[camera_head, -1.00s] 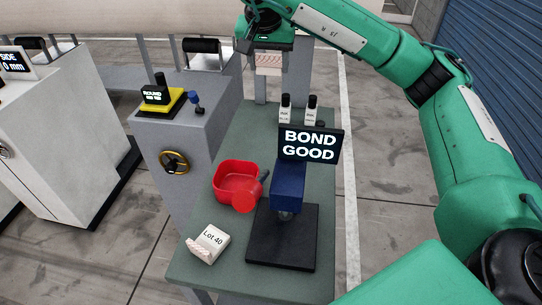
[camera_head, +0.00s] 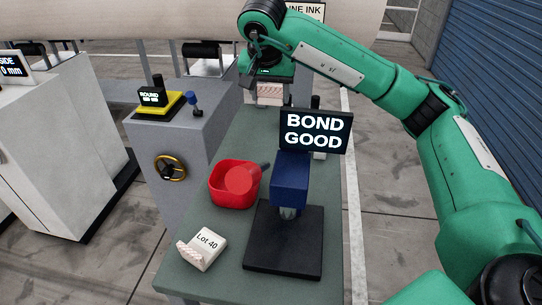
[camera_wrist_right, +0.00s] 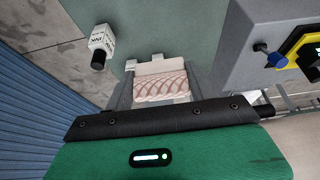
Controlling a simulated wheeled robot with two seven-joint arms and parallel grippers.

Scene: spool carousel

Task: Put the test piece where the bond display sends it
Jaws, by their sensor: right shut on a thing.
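The bond display (camera_head: 315,131) reads "BOND GOOD" above a blue-headed tester (camera_head: 290,180) on a black base (camera_head: 283,243). My right gripper (camera_head: 269,88) is shut on the test piece (camera_head: 270,97), a pale piece with a pinkish looped pattern, held at the table's far end. In the right wrist view the test piece (camera_wrist_right: 162,80) sits between the grey fingers (camera_wrist_right: 163,88). A red bin (camera_head: 226,197) stands left of the tester, with a red round part (camera_head: 242,180) at its top. My left gripper is not in view.
A white "Lot 40" block (camera_head: 208,247) with a patterned strip lies on the green table (camera_head: 190,280) at the front left. A grey cabinet (camera_head: 190,135) with a brass handwheel (camera_head: 170,168) stands left.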

